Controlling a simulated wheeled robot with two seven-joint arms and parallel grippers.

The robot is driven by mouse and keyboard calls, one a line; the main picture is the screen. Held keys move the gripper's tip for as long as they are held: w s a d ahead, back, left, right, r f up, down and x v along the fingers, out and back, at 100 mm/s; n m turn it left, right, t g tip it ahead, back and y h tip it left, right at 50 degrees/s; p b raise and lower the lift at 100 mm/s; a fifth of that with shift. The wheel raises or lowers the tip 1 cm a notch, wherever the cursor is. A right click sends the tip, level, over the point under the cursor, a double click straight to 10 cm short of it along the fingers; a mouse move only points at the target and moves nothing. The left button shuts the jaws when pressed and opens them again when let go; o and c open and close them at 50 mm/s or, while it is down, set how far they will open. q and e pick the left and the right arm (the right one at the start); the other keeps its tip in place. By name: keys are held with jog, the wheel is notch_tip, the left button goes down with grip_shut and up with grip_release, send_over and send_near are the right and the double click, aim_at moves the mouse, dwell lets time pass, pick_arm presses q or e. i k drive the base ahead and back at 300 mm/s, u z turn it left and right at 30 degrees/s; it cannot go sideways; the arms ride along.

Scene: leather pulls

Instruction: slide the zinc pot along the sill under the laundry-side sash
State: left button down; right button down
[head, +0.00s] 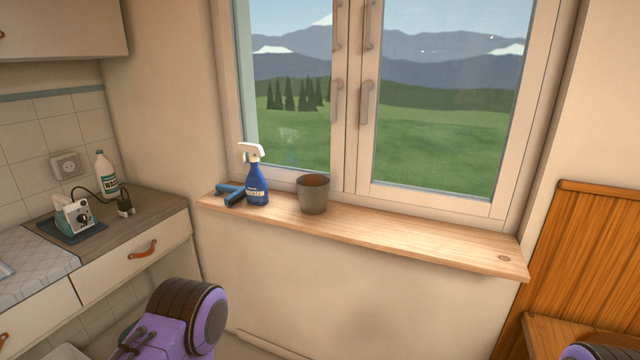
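The zinc pot (313,196) is a grey, tapered pot with brown soil-coloured contents. It stands upright on the wooden sill (420,236), left of the sill's middle, below the centre posts of the window. The window has two sashes: the left sash (290,90) and the right sash (445,100), both looking shut. Which one is the laundry-side sash is not labelled; a wash bottle stands on the counter at the left. Purple arm parts of mine show at the bottom, but neither gripper is in view.
A blue spray bottle (256,180) stands just left of the pot, with a blue squeegee-like tool (232,194) beside it. The sill right of the pot is clear to its end. A white wash bottle (106,176) and a small appliance (76,217) stand on the left counter.

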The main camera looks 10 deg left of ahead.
aim_at(313, 189)
jog(key=u, duration=1.85)
jog(key=i, duration=1.35)
jog(key=z, duration=0.5)
